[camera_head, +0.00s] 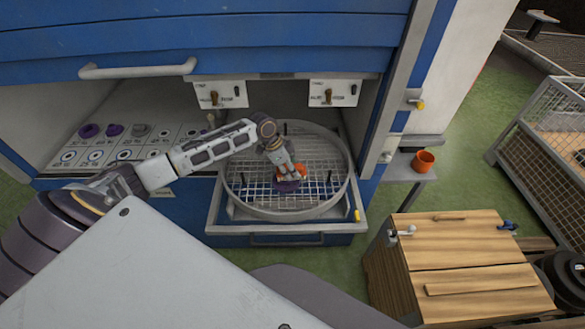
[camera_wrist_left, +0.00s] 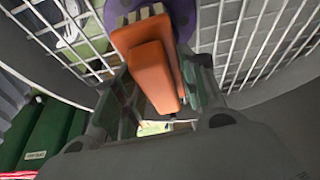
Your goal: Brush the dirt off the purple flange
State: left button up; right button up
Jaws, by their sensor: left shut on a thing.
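The purple flange (camera_head: 287,186) lies on the wire grid of the round turntable (camera_head: 241,196), inside the blue cabinet's pulled-out drawer. In the wrist view part of the purple flange (camera_wrist_left: 182,14) shows behind the brush, with darker spots on it. My left gripper (camera_head: 290,172) is shut on an orange brush (camera_head: 300,170). The orange brush (camera_wrist_left: 150,65) sits between the fingers in the wrist view, its pale bristle end at or very near the flange; I cannot tell whether they touch. The brush and gripper hide part of the flange. My right gripper is not in view.
Purple and grey parts (camera_head: 114,130) sit on a marked panel at the left. Two switch plates (camera_head: 334,93) hang above the turntable. An orange cup (camera_head: 423,161) stands on a small shelf at the right. A wooden-topped cabinet (camera_head: 465,255) stands at the front right.

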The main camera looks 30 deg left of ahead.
aim_at(278, 170)
pick_arm(q)
jog(key=shift+s+a+p, duration=0.35)
jog(key=shift+a, duration=0.35)
jog(key=shift+s+a+p, duration=0.35)
jog(key=shift+a, duration=0.3)
jog(key=shift+s+a+p, duration=0.35)
jog(key=shift+a, duration=0.35)
jog(key=shift+w+d, duration=0.1)
jog(key=shift+d, duration=0.05)
jog(key=shift+w+d, duration=0.35)
jog(key=shift+d, duration=0.35)
jog(key=shift+w+d, duration=0.4)
jog(key=shift+d, duration=0.35)
jog(key=shift+w+d, duration=0.35)
jog(key=shift+d, duration=0.35)
jog(key=shift+a+f, duration=0.1)
jog(key=shift+s+a, duration=0.4)
jog(key=shift+a, duration=0.35)
jog(key=shift+s+a, duration=0.4)
jog(key=shift+a, duration=0.3)
jog(key=shift+s+a, duration=0.4)
jog(key=shift+a, duration=0.35)
jog(key=shift+w+d, duration=0.15)
jog(key=shift+d, duration=0.1)
jog(key=shift+w+d, duration=0.35)
jog(key=shift+d, duration=0.35)
jog(key=shift+w+d, duration=0.35)
jog(key=shift+d, duration=0.3)
jog(key=shift+w+d, duration=0.35)
jog(key=shift+d, duration=0.35)
